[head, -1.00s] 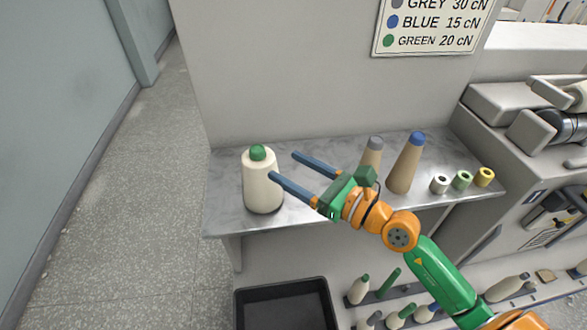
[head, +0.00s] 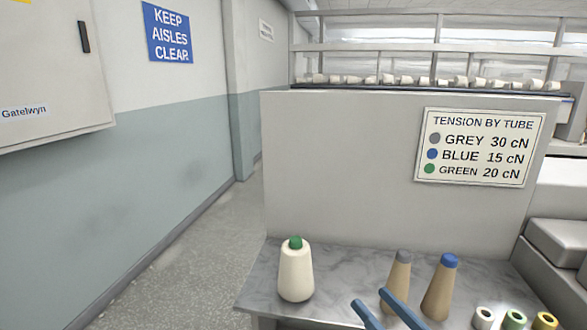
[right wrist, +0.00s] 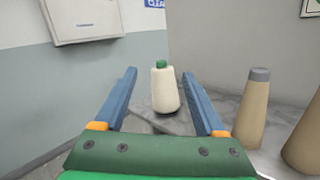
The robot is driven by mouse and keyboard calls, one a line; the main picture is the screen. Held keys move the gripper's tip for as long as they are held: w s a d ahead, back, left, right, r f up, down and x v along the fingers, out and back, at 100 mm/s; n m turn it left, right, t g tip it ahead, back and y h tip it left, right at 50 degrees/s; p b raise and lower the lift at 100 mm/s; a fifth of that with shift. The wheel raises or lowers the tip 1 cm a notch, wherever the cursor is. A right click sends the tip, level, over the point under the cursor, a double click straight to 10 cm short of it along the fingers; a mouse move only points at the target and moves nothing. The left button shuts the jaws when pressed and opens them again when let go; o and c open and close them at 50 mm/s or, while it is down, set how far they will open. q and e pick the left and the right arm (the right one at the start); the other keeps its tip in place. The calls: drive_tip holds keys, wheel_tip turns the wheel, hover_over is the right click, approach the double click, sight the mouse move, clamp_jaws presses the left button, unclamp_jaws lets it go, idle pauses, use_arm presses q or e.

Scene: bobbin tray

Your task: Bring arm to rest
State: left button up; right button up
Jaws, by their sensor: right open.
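My right gripper (head: 385,310) shows at the bottom of the head view as two blue fingers, spread apart with nothing between them. In the right wrist view its fingers (right wrist: 160,100) are also wide apart. Beyond them a white bobbin with a green tip (right wrist: 165,88) stands upright, apart from the fingers. In the head view the same white bobbin (head: 296,272) stands on the left part of the grey shelf (head: 345,268). The rest of my right arm is below the head view. My left gripper is not in view.
A grey-tipped tan cone (head: 398,282) and a blue-tipped tan cone (head: 440,288) stand right of the white bobbin. A tension sign (head: 478,148) hangs on the panel (head: 340,170) behind. The aisle floor (head: 190,270) at left is clear.

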drive_tip(key=d+r+m+t+h, duration=0.3)
drive_tip(key=d+m+t+h, duration=0.35)
drive_tip(key=m, duration=0.95)
drive_tip(key=s+d+f+m+g+h, duration=0.1)
drive_tip(key=d+f+m+g+h, duration=0.3)
drive_tip(key=m, duration=0.4)
drive_tip(key=s+d+f+m+g+h, duration=0.1)
drive_tip(key=d+f+m+g+h, duration=0.25)
drive_tip(key=f+m+h, duration=0.3)
drive_tip(key=s+a+f+m+g+y, duration=0.4)
drive_tip(key=s+a+f+g, duration=0.2)
drive_tip(key=s+f, duration=0.3)
drive_tip(key=s+a+f+m+g+y, duration=0.3)
drive_tip(key=s+a+f+g, duration=0.4)
drive_tip(key=f, duration=0.4)
wheel_tip(320, 180, down, 14)
drive_tip(key=s, duration=0.2)
drive_tip(key=s+d+f+g, duration=0.2)
drive_tip(key=s+d+f, duration=0.1)
drive_tip(key=s+f, duration=0.8)
drive_tip(key=shift+s+f, duration=0.15)
drive_tip(key=shift+s, duration=0.7)
